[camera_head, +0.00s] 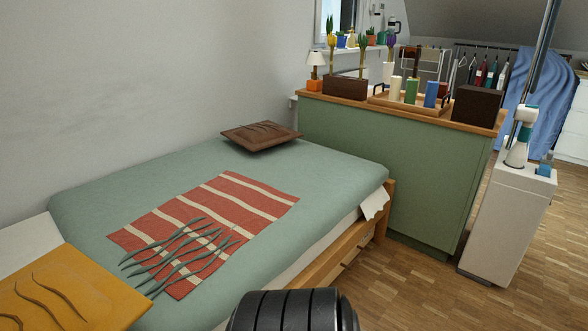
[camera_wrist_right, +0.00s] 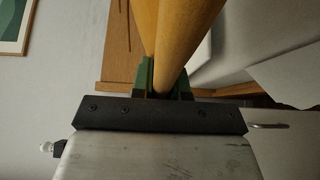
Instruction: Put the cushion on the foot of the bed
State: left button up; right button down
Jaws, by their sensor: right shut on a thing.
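The bed (camera_head: 330,180) has a green cover and a wooden frame. A mustard-yellow cushion (camera_head: 62,295) with dark wavy lines shows at the lower left in the head view, its lower part cut off by the frame. In the right wrist view my right gripper (camera_wrist_right: 164,82) has its green fingers shut on yellow-orange material, which looks like this cushion (camera_wrist_right: 190,30). A brown cushion (camera_head: 258,136) lies at the bed's far end, near the wall. My left gripper is not in view.
A red striped cloth (camera_head: 243,195) with green wavy strips lies mid-bed. A green cabinet (camera_head: 375,165) stands beyond the far end, bearing a tray and planters. A white pedestal (camera_head: 508,225) stands right on open wooden floor (camera_head: 415,290). A white slab (camera_head: 28,245) is at left.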

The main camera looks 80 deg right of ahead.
aim_at(323, 167)
jog(key=l+z, duration=0.7)
jog(key=l, duration=0.25)
jog(key=i+l+z, duration=0.1)
jog(key=l+z, duration=0.25)
jog(key=i+l+z, duration=0.15)
jog(key=l+z, duration=0.2)
jog(key=l, duration=0.15)
jog(key=i+l, duration=0.2)
jog(key=l, duration=0.2)
jog(key=i+l, duration=0.15)
jog(key=l, duration=0.25)
